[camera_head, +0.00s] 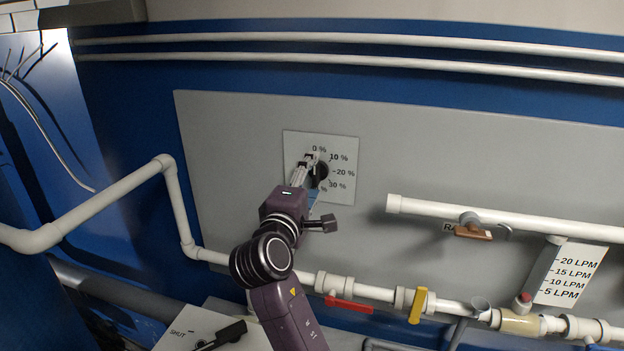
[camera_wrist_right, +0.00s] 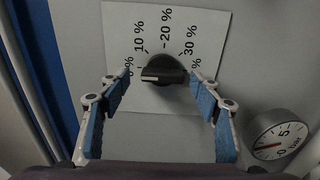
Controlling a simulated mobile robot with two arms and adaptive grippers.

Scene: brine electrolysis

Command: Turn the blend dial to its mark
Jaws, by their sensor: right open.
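The blend dial is a black knob (camera_wrist_right: 165,70) on a white scale plate (camera_head: 345,148), with marks from 0 % upward. The plate (camera_wrist_right: 205,18) also shows in the right wrist view, where the knob's bar lies roughly level across the picture. A pale line on the knob lies toward its left end, on the 0 % side. My right gripper (camera_wrist_right: 160,82) is open, with one blue-padded finger on each side of the knob. I cannot tell whether either finger touches it. In the head view the right gripper (camera_head: 312,164) partly hides the dial (camera_head: 322,171) and the scale.
A round pressure gauge (camera_wrist_right: 277,135) shows at right in the wrist view. Below the panel runs white pipe with a red handle (camera_head: 348,304) and a yellow handle (camera_head: 418,305). An orange-brown handle (camera_head: 473,232) and an LPM scale (camera_head: 570,274) are at right.

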